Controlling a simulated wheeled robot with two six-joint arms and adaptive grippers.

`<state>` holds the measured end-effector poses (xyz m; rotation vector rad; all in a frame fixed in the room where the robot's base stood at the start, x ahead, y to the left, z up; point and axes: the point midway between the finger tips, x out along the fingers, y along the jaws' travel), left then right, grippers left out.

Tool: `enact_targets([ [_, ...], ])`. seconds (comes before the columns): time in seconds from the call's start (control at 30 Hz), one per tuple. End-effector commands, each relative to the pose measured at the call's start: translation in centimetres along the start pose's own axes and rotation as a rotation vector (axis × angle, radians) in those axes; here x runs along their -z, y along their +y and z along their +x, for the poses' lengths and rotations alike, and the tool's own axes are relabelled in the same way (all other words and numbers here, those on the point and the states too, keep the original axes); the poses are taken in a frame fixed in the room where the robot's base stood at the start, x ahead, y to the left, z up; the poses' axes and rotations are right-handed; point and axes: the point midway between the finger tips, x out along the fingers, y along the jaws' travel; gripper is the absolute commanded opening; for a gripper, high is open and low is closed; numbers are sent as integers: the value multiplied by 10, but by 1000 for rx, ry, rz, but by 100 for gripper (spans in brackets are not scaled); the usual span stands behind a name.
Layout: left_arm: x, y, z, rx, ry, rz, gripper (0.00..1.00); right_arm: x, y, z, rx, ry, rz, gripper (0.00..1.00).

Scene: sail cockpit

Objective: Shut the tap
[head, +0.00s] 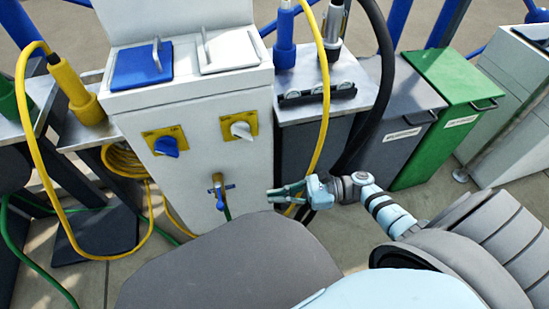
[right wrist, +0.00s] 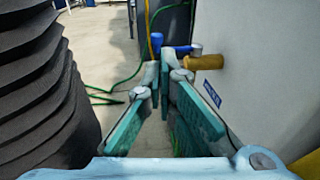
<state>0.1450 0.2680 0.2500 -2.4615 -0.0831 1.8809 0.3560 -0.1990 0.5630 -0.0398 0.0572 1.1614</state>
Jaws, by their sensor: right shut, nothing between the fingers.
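The tap (head: 219,184) sticks out low on the front of the white cabinet, with a brass body and blue parts. In the right wrist view its brass body (right wrist: 207,62) comes out of the cabinet wall, and a blue part (right wrist: 178,49) lies beyond my fingertips. My right gripper (head: 277,193) is just right of the tap in the head view, with a gap between them. It is shut and empty; its teal fingers meet at the tips in the right wrist view (right wrist: 162,72). The fingers partly hide the tap there. My left gripper is not in view.
The white cabinet (head: 200,120) carries a blue knob (head: 167,146) and a white knob (head: 241,130) above the tap. A yellow hose (head: 322,110) hangs to the right of the cabinet. Grey (head: 400,115) and green (head: 440,120) bins stand further right. Coiled yellow hose lies left.

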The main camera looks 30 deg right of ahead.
Motion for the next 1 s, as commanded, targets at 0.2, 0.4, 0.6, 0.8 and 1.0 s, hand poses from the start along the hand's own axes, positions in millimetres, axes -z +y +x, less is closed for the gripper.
enact_targets([
  [0.2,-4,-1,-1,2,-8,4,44,-2,0,49,0,-5,1,0],
  [0.4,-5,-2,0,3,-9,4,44,-1,0,88,1,-4,2,0],
  [0.6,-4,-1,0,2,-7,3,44,0,0,106,0,-1,2,0],
  [0.8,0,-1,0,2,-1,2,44,0,0,108,1,-1,2,0],
  [1.0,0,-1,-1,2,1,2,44,0,0,108,3,-1,2,0],
])
